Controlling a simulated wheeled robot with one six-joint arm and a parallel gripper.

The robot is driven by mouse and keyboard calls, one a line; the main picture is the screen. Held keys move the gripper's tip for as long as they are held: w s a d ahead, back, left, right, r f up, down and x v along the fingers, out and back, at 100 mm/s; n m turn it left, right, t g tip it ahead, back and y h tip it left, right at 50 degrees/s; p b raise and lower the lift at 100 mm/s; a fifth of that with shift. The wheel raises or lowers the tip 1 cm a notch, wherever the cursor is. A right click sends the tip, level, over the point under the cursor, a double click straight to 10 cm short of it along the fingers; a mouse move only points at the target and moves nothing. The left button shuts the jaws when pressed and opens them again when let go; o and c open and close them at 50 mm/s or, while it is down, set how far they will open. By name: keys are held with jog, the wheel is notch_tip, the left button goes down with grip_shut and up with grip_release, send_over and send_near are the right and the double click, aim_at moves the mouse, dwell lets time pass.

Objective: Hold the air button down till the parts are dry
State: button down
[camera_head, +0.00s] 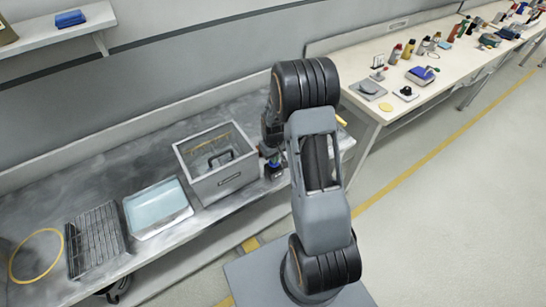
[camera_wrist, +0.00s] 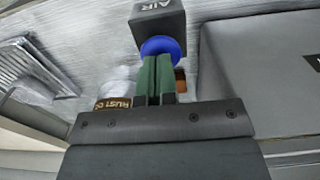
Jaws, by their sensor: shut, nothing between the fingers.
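The air box (camera_wrist: 158,25), dark grey and marked AIR, shows at the top of the wrist view. Its round blue button (camera_wrist: 164,46) faces my gripper (camera_wrist: 156,62). My gripper is shut, with its two green fingers together and their tips at the blue button. They look to be touching it, but I cannot tell how far it is pressed. In the head view my arm partly hides this spot, just right of the grey open-topped box (camera_head: 217,182). That box has a handle and something thin and yellowish inside. I cannot make out the parts clearly.
A tray of pale blue liquid (camera_head: 158,207), a wire rack (camera_head: 95,240) and a yellow ring (camera_head: 36,256) lie left along the metal bench. A brown-labelled container (camera_wrist: 113,103) shows beside my fingers. A cluttered white table (camera_head: 375,108) stands at right, with open floor before it.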

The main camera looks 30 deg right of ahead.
jog(key=shift+f, duration=0.15)
jog(key=shift+f+b, duration=0.95)
jog(key=shift+b, duration=0.2)
jog(key=shift+s+r, duration=0.1)
jog(key=shift+r, duration=0.05)
jog(key=shift+s+f, duration=0.15)
jog(key=shift+f, duration=0.05)
dwell(1.4)
jog(key=shift+r+p, duration=0.55)
notch_tip(320, 180, up, 13)
jog(key=shift+w+r+p, duration=0.2)
jog(key=shift+w+p, duration=0.05)
jog(key=shift+p, duration=0.15)
